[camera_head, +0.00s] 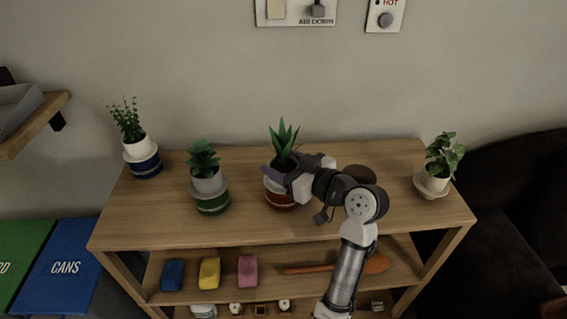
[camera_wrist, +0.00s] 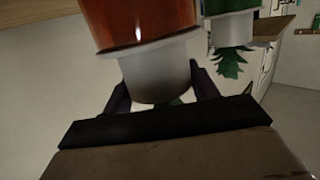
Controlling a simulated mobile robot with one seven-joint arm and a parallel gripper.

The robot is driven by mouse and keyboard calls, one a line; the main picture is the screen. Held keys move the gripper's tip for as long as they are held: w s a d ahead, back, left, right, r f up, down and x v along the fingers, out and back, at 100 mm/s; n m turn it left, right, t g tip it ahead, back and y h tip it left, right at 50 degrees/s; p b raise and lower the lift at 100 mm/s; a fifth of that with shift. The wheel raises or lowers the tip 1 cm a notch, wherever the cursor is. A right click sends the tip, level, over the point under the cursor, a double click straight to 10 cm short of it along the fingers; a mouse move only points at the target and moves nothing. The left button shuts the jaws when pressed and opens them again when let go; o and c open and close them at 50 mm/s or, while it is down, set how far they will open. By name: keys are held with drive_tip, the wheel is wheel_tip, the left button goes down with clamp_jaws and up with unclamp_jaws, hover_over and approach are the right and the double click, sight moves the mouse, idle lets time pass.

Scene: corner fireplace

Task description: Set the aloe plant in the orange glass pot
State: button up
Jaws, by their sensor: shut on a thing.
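The aloe plant (camera_head: 284,138), with green spiky leaves, stands upright at the middle of the wooden shelf top. My gripper (camera_head: 282,173) is shut on its light inner pot from the right. In the wrist view, which looks upside down, the inner pot (camera_wrist: 157,78) is between the fingers (camera_wrist: 160,95). The orange glass pot (camera_head: 281,198) with a pale rim is directly below the inner pot; it also shows in the wrist view (camera_wrist: 140,22). The inner pot's lower end meets the rim and seems to be in its mouth. I cannot tell how deep it sits.
A plant in a green glass pot (camera_head: 212,203) stands close on the left, and one in a blue pot (camera_head: 144,165) farther left. A leafy plant in a pale pot (camera_head: 433,187) stands at the right. A brown round thing (camera_head: 360,173) is partly behind my arm. The front shelf top is clear.

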drive_tip(key=shift+f, duration=0.1)
drive_tip(key=o, duration=0.8)
drive_tip(key=b+v, duration=0.2)
drive_tip(key=v, duration=1.2)
drive_tip(key=shift+f, duration=0.1)
